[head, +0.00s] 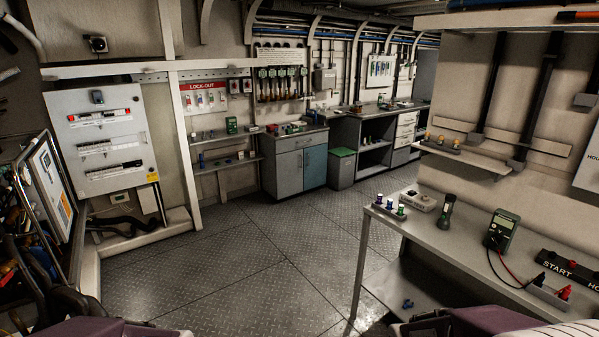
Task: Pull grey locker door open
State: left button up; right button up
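A low cabinet (289,144) stands against the back wall, left of centre. Its front has a grey door (290,174) on the left and a blue door (315,165) on the right, with a drawer front above. The grey door looks shut, flush with the cabinet front. It is the likeliest match for the grey locker door, though I see no label on it. Purple parts of my arms show at the bottom left and bottom right edges. I see no fingertips of either gripper, and both are far from the cabinet.
Open chequered metal floor (235,265) lies before the cabinet. A metal bench (455,238) with a meter (501,231) and torch stands at right. A grey bin (342,168) stands beside the cabinet.

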aim_at(290, 165)
jog(key=i+z, duration=0.1)
jog(key=i, duration=6)
jog(key=i+u, duration=0.25)
jog(key=i, duration=0.25)
jog(key=i+l+u, duration=0.3)
jog(key=i, duration=0.2)
jog(key=i+j, duration=0.05)
jog(key=j, duration=0.05)
